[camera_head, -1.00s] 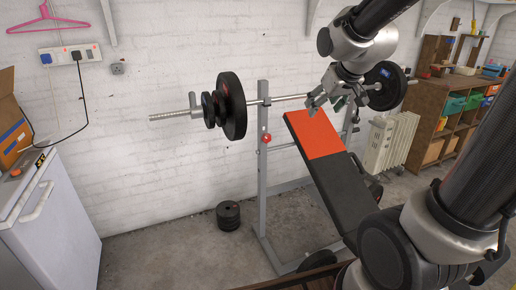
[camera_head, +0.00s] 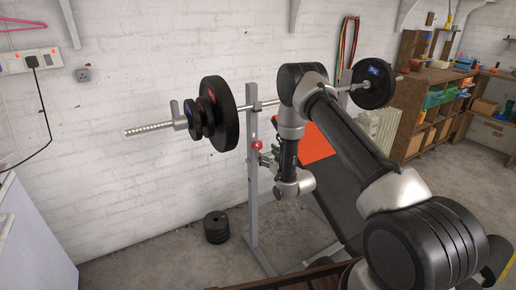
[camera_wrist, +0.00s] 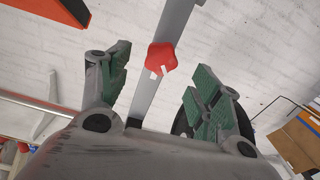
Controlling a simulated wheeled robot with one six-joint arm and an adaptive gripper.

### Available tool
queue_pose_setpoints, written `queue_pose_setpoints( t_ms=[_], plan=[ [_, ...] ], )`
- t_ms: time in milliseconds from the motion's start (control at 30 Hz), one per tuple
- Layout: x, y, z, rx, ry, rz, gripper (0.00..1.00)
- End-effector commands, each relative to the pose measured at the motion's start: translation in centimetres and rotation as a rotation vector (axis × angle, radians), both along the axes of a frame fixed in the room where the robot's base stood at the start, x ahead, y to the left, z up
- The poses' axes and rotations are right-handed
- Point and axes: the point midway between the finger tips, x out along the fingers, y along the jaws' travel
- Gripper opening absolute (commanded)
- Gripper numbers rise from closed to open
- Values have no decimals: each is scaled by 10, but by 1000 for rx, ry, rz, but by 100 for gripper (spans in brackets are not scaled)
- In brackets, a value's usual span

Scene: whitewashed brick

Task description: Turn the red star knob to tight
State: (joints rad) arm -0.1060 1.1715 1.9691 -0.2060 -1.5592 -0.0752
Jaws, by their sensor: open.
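The red star knob (camera_head: 257,145) sits on the grey upright post (camera_head: 252,190) of the barbell rack. My gripper (camera_wrist: 160,85) is open, with green-padded fingers on either side of the knob's line. The knob lies ahead, nearly centred between the fingers, and I see no contact. In the head view my gripper (camera_head: 268,157) is small and partly hidden, close to the post just below the knob.
A barbell (camera_head: 150,129) with black plates (camera_head: 225,115) rests across the rack above. The black bench (camera_head: 340,200) with an orange pad (camera_head: 315,145) stands to the right. Dark weight plates (camera_head: 216,227) are stacked on the floor left of the post.

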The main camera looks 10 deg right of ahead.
Motion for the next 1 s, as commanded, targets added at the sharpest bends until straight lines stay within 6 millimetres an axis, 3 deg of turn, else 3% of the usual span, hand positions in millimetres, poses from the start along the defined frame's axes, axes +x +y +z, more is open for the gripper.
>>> queue_pose_setpoints(
  t_ms=[133,500,867,1000],
  plan=[
    [11,5,-4,5,-13,4,64],
    [64,23,-3,5,-12,3,64],
    [72,25,-3,5,-10,2,64],
    [72,25,-3,5,-10,2,40]
  ],
)
